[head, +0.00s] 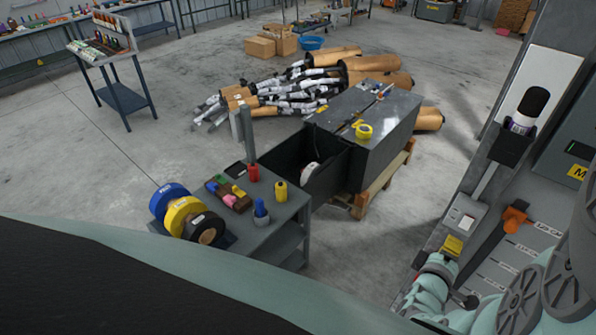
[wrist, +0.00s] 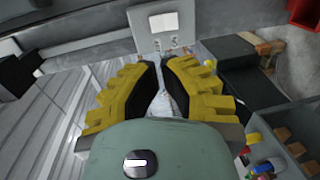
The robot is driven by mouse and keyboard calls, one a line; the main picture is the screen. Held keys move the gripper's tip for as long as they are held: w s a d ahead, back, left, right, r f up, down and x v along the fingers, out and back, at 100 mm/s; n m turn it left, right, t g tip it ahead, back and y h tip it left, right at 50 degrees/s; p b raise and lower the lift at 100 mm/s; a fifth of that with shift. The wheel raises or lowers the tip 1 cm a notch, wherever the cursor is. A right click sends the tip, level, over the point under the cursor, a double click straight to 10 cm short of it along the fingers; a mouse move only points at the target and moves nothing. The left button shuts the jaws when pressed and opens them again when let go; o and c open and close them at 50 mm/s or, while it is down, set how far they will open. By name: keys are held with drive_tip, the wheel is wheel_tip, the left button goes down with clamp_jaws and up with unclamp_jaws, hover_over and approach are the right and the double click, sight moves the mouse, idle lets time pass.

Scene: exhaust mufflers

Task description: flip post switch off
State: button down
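The post switch is a white rocker (head: 466,221) on a light plate low on the grey post at the right of the head view. In the wrist view the rocker (wrist: 164,22) is at the top centre, beyond my fingertips. Its on or off position is too small to tell. My gripper (head: 453,245) has yellow ridged fingers and is just below the switch in the head view. In the wrist view my gripper (wrist: 159,65) shows a narrow gap between its fingers, with nothing held. Whether a fingertip touches the plate cannot be told.
An orange-handled tool (head: 515,217) hangs on the panel right of the switch. A black holder (head: 511,147) with a dark-capped bottle is higher on the post. A grey cart (head: 272,238) with tape rolls and a dark open bin (head: 300,180) stand left. Floor between is clear.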

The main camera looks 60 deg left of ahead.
drive_tip(key=shift+v, duration=1.05)
